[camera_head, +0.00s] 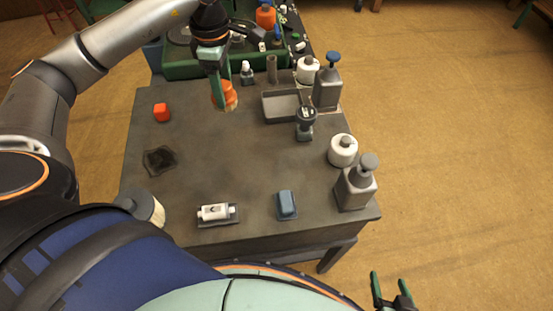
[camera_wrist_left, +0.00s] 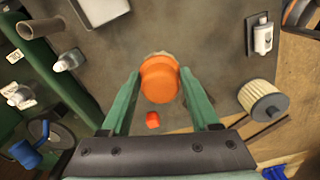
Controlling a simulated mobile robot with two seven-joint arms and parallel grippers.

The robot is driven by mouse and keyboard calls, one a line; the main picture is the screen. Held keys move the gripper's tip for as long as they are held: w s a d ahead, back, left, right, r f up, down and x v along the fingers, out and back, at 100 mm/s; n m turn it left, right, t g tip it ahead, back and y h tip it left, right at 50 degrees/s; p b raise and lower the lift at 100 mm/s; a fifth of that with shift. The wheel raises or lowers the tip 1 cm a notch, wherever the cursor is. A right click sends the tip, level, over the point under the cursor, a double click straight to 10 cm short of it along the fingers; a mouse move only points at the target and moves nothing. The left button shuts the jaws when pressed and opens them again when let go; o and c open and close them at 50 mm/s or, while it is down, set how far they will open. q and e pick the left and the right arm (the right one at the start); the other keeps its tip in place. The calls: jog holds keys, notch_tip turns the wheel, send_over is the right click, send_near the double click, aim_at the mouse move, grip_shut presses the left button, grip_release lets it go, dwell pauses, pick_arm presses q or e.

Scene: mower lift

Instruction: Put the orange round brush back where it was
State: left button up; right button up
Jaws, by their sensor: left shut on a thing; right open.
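The orange round brush (camera_head: 223,92) has pale bristles at its lower end. My left gripper (camera_head: 218,78) is shut on it and holds it over the back left part of the grey table (camera_head: 225,160). In the left wrist view the orange top of the brush (camera_wrist_left: 160,80) sits between the two green fingers of the left gripper (camera_wrist_left: 161,85). The height of the brush over the table is hard to tell. My right gripper (camera_head: 392,292) is open and empty, beyond the table's front right corner.
A small red-orange block (camera_head: 161,112) and a dark square piece (camera_head: 159,160) lie at left. A grey tray (camera_head: 283,107), pump bottles (camera_head: 355,186) and white round containers (camera_head: 343,151) line the right. A green crate (camera_head: 185,70) stands behind. The table's middle is clear.

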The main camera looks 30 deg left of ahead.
pick_arm(q)
jog(key=shift+a+r+n, duration=0.3)
jog(key=shift+r+n, duration=0.1)
jog(key=shift+n, duration=0.3)
jog(key=d+f, duration=0.2)
jog(key=d, duration=0.2)
jog(key=d+f+p, duration=0.1)
jog(key=d+f, duration=0.2)
jog(key=d, duration=0.1)
jog(key=d+f+p, duration=0.1)
jog(key=d+f, duration=0.2)
jog(key=d, duration=0.1)
jog(key=shift+s+d+f, duration=0.25)
jog(key=shift+d, duration=0.1)
jog(key=shift+d+f, duration=0.3)
jog(key=shift+f, duration=0.1)
jog(key=f, duration=0.3)
jog(key=shift+d+f, duration=0.15)
jog(key=shift+d, duration=0.1)
jog(key=shift+f, duration=0.15)
jog(key=shift+f, duration=0.1)
jog(key=o, duration=1.3)
